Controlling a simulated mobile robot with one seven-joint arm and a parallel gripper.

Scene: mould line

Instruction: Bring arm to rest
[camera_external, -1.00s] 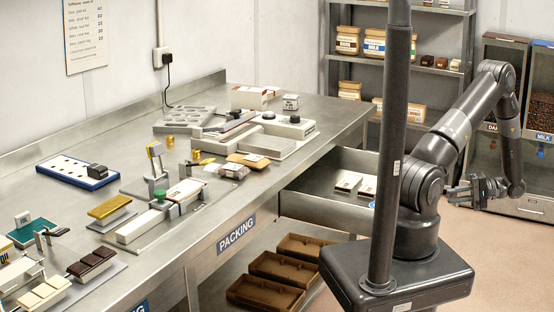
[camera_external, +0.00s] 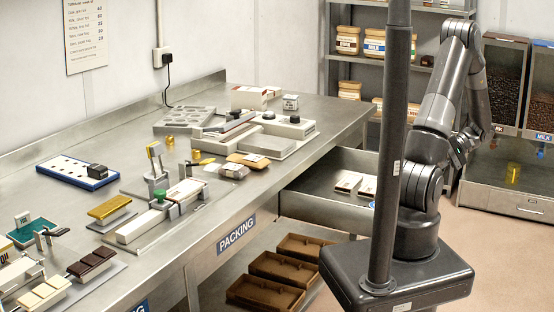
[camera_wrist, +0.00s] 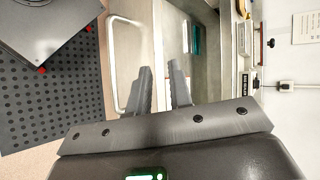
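My arm (camera_external: 440,120) stands folded upright beside the column in the external view, with its elbow raised near the shelves. My gripper is hidden behind the arm there. In the wrist view my gripper (camera_wrist: 161,87) shows two dark fingers with a clear gap between them and nothing held. The fingers point toward a pale metal surface with a white bar-like loop (camera_wrist: 112,65) on their left. No contact with anything shows.
The steel packing bench (camera_external: 345,112) carries moulds, bars and small machines. An open drawer (camera_external: 310,205) juts out close to my column. Shelves (camera_external: 425,72) and bins (camera_external: 505,85) stand behind the arm. Brown trays (camera_external: 275,268) sit below. Floor at right is clear.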

